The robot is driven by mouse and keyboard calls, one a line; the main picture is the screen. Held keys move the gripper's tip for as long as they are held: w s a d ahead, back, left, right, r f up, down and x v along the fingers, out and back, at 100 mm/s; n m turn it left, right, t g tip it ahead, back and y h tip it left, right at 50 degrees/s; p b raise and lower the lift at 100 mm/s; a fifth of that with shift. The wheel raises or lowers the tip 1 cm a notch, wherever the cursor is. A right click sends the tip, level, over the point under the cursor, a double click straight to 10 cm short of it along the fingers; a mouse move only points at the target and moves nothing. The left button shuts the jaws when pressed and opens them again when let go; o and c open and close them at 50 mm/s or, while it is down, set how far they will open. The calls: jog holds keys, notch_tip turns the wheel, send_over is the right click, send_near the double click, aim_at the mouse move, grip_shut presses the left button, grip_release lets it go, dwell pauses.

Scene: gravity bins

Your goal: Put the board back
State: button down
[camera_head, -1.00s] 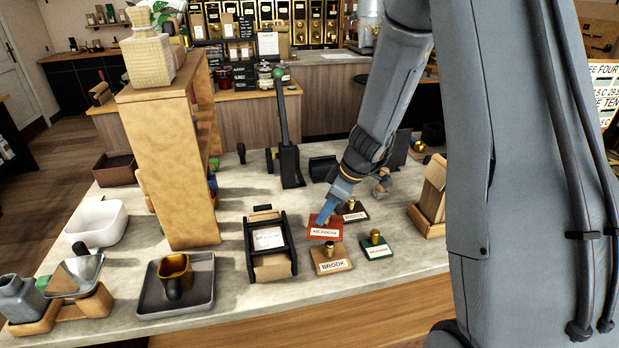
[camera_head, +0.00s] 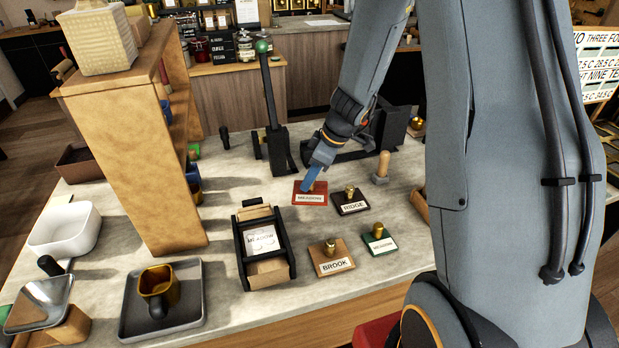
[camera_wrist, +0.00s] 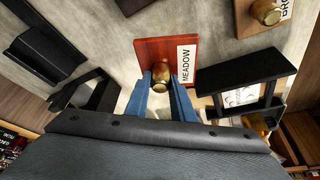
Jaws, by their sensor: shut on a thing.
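A red board (camera_head: 318,201) with a white label and a brass knob is at the back left of a group of boards on the counter. The wrist view shows the same red board (camera_wrist: 150,50), its label reading MEADOW. My gripper (camera_head: 309,183) is shut on the board's brass knob, one blue finger on each side of it, as the wrist view (camera_wrist: 161,78) shows. The board looks level, low over the counter or on it; I cannot tell which. Beside it are a dark RIDGE board (camera_head: 352,208), a tan BROOK board (camera_head: 335,266) and a green board (camera_head: 380,246).
A black-framed stand (camera_head: 242,262) with a MEADOW card is left of the boards. A wooden shelf (camera_head: 135,150), a grey tray (camera_head: 187,323) with a brass cup and a black lever press (camera_head: 278,150) stand farther left and behind. A wooden peg (camera_head: 383,165) stands right of my gripper.

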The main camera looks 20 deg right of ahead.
aim_at(315, 189)
jog(key=shift+f+b, duration=0.1)
jog(key=shift+b, duration=0.25)
notch_tip(315, 189, down, 6)
jog(key=b, duration=0.8)
jog(key=shift+f+b, duration=0.45)
jog(key=shift+b, duration=0.35)
dwell(0.3)
jog(key=c, duration=1.4)
grip_release()
jog(key=shift+c, duration=0.2)
jog(key=shift+d+r, duration=0.1)
jog(key=shift+b+v, duration=0.4)
jog(key=shift+v, duration=3.45)
